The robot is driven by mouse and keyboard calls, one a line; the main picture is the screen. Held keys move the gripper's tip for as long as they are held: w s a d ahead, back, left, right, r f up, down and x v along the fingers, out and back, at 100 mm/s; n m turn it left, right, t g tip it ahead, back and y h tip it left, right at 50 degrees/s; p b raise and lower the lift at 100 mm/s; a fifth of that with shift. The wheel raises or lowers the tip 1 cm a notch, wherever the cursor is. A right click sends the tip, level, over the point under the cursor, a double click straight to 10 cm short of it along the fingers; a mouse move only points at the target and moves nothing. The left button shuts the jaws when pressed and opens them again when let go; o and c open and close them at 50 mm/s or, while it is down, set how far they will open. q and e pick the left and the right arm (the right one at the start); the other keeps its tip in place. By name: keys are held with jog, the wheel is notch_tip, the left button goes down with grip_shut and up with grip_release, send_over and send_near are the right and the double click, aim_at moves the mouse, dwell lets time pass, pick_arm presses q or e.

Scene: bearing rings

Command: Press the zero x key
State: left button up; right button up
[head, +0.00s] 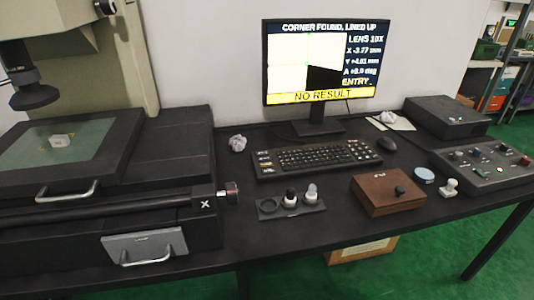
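A black keyboard (315,158) lies on the dark desk in front of the monitor. Its left end has a few keys with coloured or pale labels (264,162), too small to read, so I cannot tell which is the zero x key. The monitor (325,62) reads "CORNER FOUND, LINED UP", "LENS 10X", X about -3.77 mm, Y about +4.61 mm, A about +0.0 deg, "ENTRY" and a yellow "NO RESULT" bar. A grey control box (482,165) with knobs and buttons stands at the right. Neither of my grippers is in view.
A measuring machine with a glass stage (60,145) and an X knob (229,192) fills the left. A tray with small bottles (290,207), a wooden box (388,192) and a white stamp-like item (449,187) stand in front of the keyboard. A mouse (386,144) lies right of it.

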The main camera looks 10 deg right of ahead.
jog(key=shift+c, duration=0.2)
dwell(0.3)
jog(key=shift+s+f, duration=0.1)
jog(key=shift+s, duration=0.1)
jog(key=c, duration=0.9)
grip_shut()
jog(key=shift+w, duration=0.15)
